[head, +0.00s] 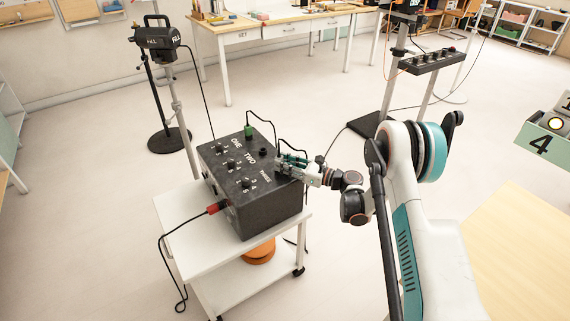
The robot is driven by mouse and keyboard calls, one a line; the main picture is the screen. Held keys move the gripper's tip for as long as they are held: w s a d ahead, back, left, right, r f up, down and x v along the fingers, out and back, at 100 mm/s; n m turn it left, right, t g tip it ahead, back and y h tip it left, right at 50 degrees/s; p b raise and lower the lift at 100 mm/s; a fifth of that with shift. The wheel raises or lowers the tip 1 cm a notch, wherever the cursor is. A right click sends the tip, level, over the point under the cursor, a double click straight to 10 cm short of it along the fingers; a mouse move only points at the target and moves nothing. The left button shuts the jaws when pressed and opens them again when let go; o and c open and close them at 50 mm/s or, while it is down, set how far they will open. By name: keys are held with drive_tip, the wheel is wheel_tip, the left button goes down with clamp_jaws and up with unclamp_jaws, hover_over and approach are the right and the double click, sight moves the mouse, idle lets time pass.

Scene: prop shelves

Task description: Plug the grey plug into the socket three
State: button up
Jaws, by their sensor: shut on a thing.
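A green plug (249,131) stands upright by label ONE. A dark round socket (263,152) by label TWO looks empty. My gripper (284,166) is shut at the right edge of the box top, by the third label. The grey plug in it is mostly hidden by the fingers. A black cable runs to the gripper. Socket three is hidden behind the gripper, so I cannot tell whether the plug touches or enters it.
A red plug (214,208) with a black cable sits at the box's left side. A lamp stand (165,90) stands behind left, and a stand with a black control strip (432,60) behind right. A wooden table (525,245) lies right.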

drive_tip(key=shift+r, duration=0.35)
idle(0.9)
drive_tip(key=shift+r, duration=0.15)
drive_tip(key=shift+r, duration=0.4)
drive_tip(key=shift+r, duration=0.15)
drive_tip(key=shift+r+p, duration=0.6)
drive_tip(key=shift+r, duration=0.55)
drive_tip(key=shift+r+p, duration=0.65)
drive_tip(key=shift+r, duration=1.35)
